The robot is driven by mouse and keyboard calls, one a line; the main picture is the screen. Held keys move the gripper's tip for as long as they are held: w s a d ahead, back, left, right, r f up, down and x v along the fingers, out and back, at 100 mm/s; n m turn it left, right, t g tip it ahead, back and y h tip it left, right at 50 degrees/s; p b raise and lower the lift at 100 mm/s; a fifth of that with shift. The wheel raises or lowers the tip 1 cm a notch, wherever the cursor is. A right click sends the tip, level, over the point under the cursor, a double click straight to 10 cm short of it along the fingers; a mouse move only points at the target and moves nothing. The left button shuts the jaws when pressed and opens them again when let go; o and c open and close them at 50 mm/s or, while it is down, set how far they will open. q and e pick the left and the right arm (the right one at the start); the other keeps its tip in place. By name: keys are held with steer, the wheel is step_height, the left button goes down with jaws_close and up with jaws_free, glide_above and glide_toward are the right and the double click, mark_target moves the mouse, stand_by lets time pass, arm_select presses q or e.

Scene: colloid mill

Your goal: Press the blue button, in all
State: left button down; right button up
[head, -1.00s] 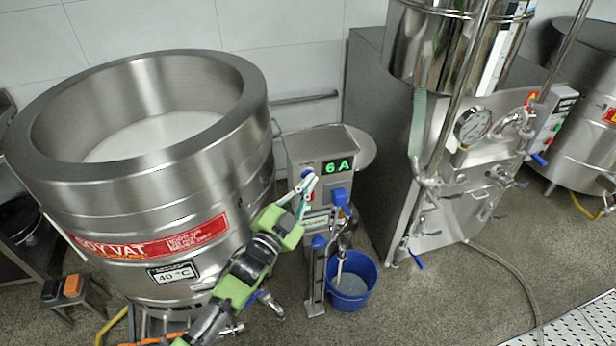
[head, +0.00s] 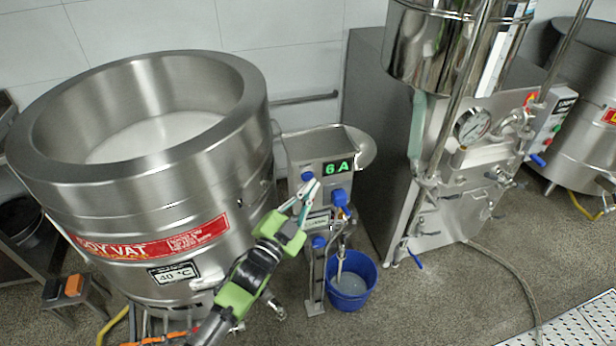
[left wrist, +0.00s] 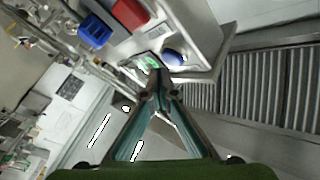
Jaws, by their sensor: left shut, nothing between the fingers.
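The blue button (head: 307,176) is a round blue disc on the metal control box (head: 312,155) of the mill, left of a green display (head: 338,167) reading "6 A". My left gripper (head: 313,187) is shut and empty, its tips just below and in front of the button in the head view. In the left wrist view the closed tips (left wrist: 160,78) lie close to the button (left wrist: 173,57) and the display (left wrist: 151,61). I see a gap there but cannot judge its depth. My right gripper is not in view.
A large steel vat (head: 150,215) stands close on the left of my arm. A blue knob (head: 338,196) sits below the display. A blue bucket (head: 351,287) stands on the floor under the spout. A steel machine with a gauge (head: 473,125) stands to the right.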

arm_select(q)
steer(key=s, duration=0.1)
steer(key=s+d+p, duration=0.1)
steer(key=s, duration=0.1)
steer(key=s+p, duration=0.1)
steer(key=shift+s+d, duration=0.25)
steer(key=shift+s, duration=0.15)
stand_by(0.6)
